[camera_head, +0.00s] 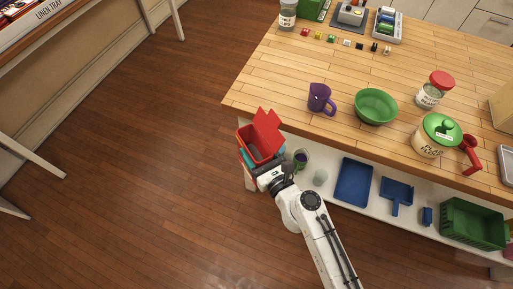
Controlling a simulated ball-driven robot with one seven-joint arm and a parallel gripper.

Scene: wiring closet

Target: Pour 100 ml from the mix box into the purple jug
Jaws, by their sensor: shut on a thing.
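The purple jug (318,98) stands upright on the wooden table near its front edge, its handle to the right. A red open-topped box with a raised flap (266,131), which seems to be the mix box, is at the end of my arm. My gripper (262,168) is shut on this box, with teal parts showing beside it. The box is in front of the table's left corner, left of and nearer than the jug. What is inside the box cannot be made out. The fingertips are mostly hidden by the box and the wrist.
A green bowl (376,106) stands right of the jug. A flour canister (437,136), a red scoop (470,154) and a red-lidded jar (433,91) are farther right. A lower shelf holds a blue tray (354,182) and a green crate (472,224). The floor at left is clear.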

